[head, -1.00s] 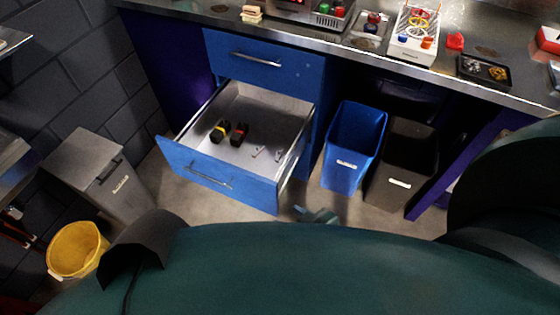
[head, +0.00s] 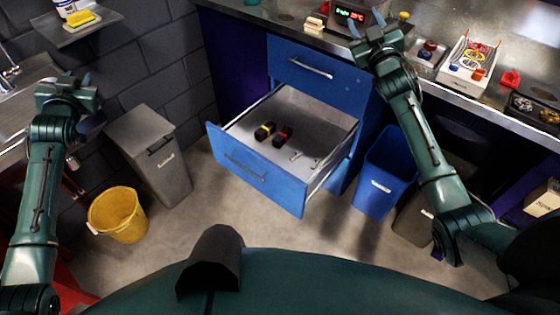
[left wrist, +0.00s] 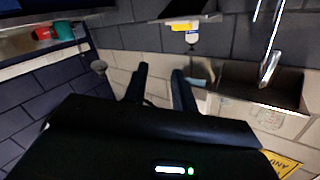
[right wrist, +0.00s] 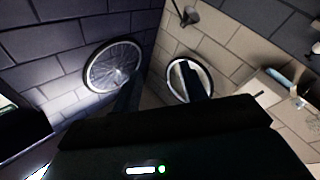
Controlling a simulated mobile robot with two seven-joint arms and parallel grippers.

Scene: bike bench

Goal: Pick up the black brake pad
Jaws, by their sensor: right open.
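An open blue drawer (head: 262,180) holds two small black blocks lying side by side. One block has a yellow mark (head: 264,131) and the other has a red mark (head: 282,136). I cannot tell for certain whether either is the black brake pad. My left gripper (head: 78,82) is open and empty, raised at the left near the sink and far from the drawer. My right gripper (head: 370,30) is open and empty, raised above the counter edge, up and right of the drawer. Both wrist views show only walls and fittings beyond the fingers.
Small metal parts (head: 298,155) lie in the drawer's right side. A blue bin (head: 380,188) stands right of the drawer. A grey bin (head: 150,150) and a yellow bucket (head: 117,215) stand left. The steel counter (head: 450,75) carries trays. The floor before the drawer is clear.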

